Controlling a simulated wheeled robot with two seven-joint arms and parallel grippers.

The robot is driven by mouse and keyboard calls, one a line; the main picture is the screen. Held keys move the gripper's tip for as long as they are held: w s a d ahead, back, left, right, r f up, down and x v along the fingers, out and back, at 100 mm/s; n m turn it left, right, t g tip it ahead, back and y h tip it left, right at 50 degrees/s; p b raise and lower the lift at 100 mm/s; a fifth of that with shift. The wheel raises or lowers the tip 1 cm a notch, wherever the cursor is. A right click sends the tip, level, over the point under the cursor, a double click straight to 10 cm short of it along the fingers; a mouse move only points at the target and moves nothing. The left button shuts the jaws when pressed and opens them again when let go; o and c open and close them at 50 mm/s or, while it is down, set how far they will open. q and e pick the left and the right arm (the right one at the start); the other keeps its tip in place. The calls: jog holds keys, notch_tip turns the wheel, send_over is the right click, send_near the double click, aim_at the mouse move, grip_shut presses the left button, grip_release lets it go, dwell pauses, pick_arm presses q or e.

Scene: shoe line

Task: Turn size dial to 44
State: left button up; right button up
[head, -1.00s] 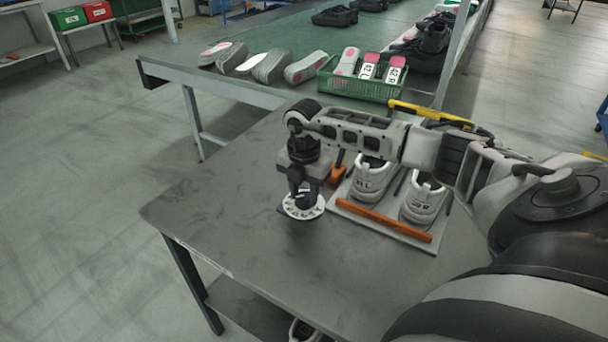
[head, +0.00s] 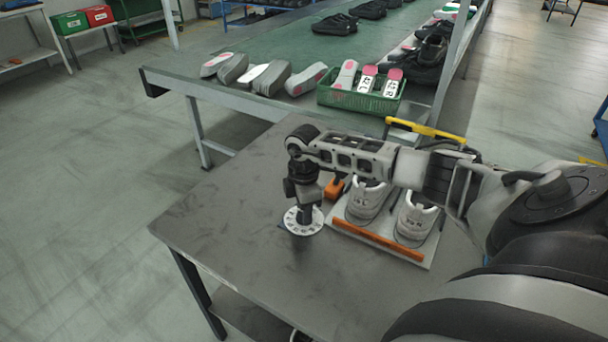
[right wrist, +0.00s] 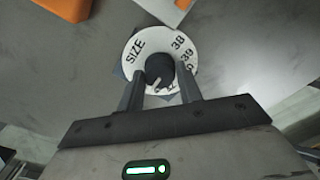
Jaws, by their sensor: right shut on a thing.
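The size dial (head: 304,221) is a white disc with dark marks on the grey table, left of the shoe board. In the right wrist view the dial (right wrist: 134,57) shows "SIZE", "38" and "39" at its upper part; its lower part is hidden by my fingers. My right gripper (head: 305,212) points down over the dial. In the right wrist view its fingers (right wrist: 160,90) stand either side of the black centre knob (right wrist: 159,69), shut on it. I cannot read which size is selected. My left gripper is not in view.
A white board (head: 427,264) with an orange bar (head: 377,241) holds two pale shoes (head: 415,218) right of the dial. The table's left and front areas (head: 215,225) are clear.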

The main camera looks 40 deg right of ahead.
jog(key=shift+m, duration=0.4)
jog(key=o, duration=1)
jog(key=shift+r, duration=0.15)
notch_tip(320, 180, up, 16)
jog(key=shift+f+b, duration=0.15)
jog(key=shift+b, duration=0.15)
